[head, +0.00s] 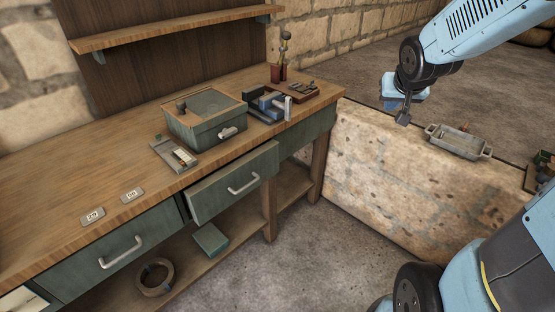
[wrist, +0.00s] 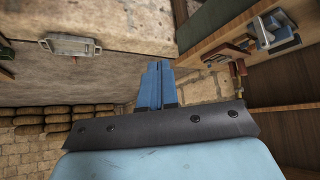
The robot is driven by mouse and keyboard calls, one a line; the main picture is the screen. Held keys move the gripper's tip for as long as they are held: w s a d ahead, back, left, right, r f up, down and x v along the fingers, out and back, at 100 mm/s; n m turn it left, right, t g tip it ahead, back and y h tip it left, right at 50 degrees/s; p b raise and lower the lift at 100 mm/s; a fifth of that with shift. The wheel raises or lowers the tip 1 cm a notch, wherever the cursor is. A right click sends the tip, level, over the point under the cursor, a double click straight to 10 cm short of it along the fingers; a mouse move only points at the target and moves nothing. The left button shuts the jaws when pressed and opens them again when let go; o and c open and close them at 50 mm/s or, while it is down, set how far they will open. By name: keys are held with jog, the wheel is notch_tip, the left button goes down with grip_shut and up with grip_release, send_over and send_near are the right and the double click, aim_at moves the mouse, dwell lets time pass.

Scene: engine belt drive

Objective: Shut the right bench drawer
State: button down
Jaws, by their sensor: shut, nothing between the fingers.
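The right bench drawer (head: 236,184) is a grey-green drawer with a pale bar handle (head: 243,184). It stands pulled out from under the wooden bench top (head: 100,180) in the head view. My gripper (head: 403,120) is shut and empty. It hangs above the stone block at the right, well away from the drawer. In the wrist view the blue fingers (wrist: 157,85) are together with nothing between them. The drawer's inside is mostly hidden in the head view.
The left drawer (head: 110,250) looks shut. A green box (head: 206,126), a vise (head: 270,105) and small trays stand on the bench. A metal tray (head: 459,141) sits on the stone block (head: 410,180). The floor (head: 310,250) before the drawer is clear.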

jog(key=w+a+f+y, duration=0.2)
jog(key=w+a+f, duration=0.2)
jog(key=w+f, duration=0.55)
jog(key=m+t+y, duration=0.4)
jog(key=m+y, duration=0.3)
jog(key=y, duration=0.5)
send_near(271, 164)
jog(key=x, duration=0.7)
jog(key=shift+d, duration=0.1)
